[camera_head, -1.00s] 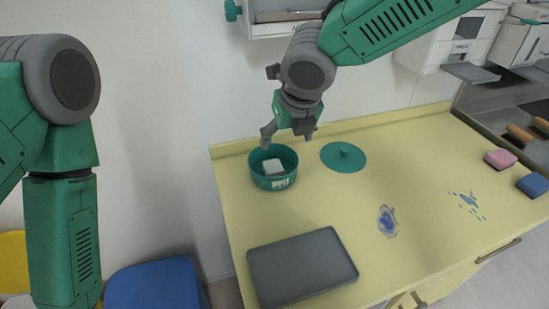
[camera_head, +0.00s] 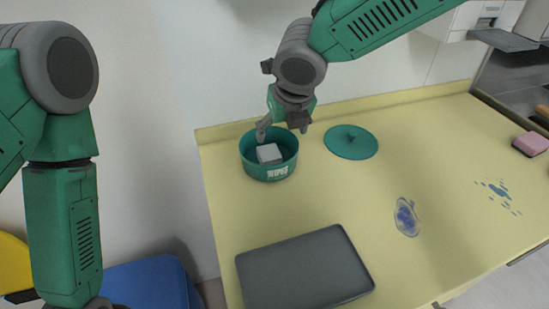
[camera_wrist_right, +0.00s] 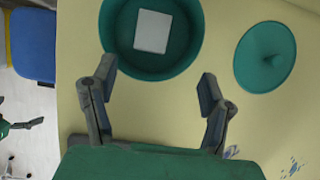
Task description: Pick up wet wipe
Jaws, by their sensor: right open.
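The wet wipe (camera_head: 269,153) is a small white-grey square lying inside a round green tub marked WIPES (camera_head: 278,174) at the back left of the yellow counter. In the right wrist view the wipe (camera_wrist_right: 153,31) shows flat inside the tub (camera_wrist_right: 112,30), beyond my fingertips. My right gripper (camera_head: 282,131) is at the tub's back rim in the head view. In the right wrist view the right gripper (camera_wrist_right: 158,76) is open and empty, its fingers apart near the tub's near edge.
The green lid (camera_head: 351,142) lies on the counter right of the tub. A dark grey tray (camera_head: 304,272) lies at the front. A clear item with blue (camera_head: 406,217), blue splashes (camera_head: 498,192) and a pink sponge (camera_head: 531,144) are further right. The counter's middle is clear.

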